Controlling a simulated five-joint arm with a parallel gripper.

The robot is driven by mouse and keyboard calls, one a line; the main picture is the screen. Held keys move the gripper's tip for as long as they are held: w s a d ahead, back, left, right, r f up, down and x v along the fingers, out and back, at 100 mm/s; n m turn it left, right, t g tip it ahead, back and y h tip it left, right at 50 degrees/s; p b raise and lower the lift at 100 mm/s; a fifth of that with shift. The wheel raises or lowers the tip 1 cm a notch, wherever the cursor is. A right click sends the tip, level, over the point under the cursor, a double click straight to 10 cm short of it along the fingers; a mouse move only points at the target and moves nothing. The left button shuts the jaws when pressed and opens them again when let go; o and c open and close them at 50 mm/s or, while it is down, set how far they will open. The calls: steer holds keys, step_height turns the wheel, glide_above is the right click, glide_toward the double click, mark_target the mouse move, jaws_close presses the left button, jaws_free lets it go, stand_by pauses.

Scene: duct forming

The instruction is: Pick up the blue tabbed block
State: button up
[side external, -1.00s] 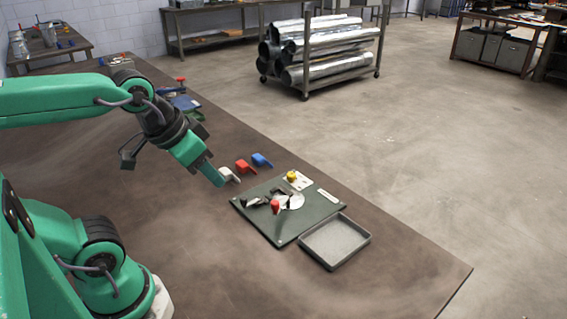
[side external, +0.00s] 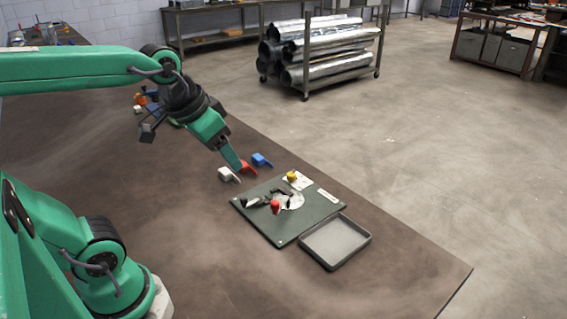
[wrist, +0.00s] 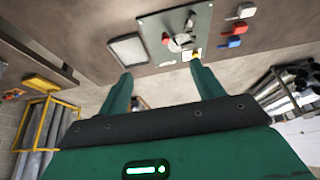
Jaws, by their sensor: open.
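The blue tabbed block (side external: 261,160) lies on the brown table, the farthest of three tabbed blocks in a row in the side external view. It also shows at the right in the wrist view (wrist: 237,30). My gripper (side external: 237,165) is above the table, just left of the blue block, with its fingertips in front of part of the red tabbed block (side external: 249,168). In the wrist view its two fingers (wrist: 161,80) are spread wide with nothing between them. I cannot tell its exact height over the table.
A white tabbed block (side external: 228,174) lies nearest in the row. A green fixture plate (side external: 280,233) with a red knob, a yellow piece and a clamp sits to the right. A grey tray (side external: 335,240) adjoins it.

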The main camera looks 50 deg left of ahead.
steer(key=w+a+r+g, duration=0.15)
steer(key=w+a, duration=0.35)
steer(key=w, duration=0.5)
steer(key=g, duration=0.4)
glide_above(258, 157)
steer(key=shift+t, duration=0.25)
step_height(258, 157, down, 20)
steer(key=shift+d+r, duration=0.1)
steer(key=shift+a+f, duration=0.2)
steer(key=shift+f, duration=0.1)
steer(key=shift+f, duration=0.1)
steer(key=shift+f, duration=3.8)
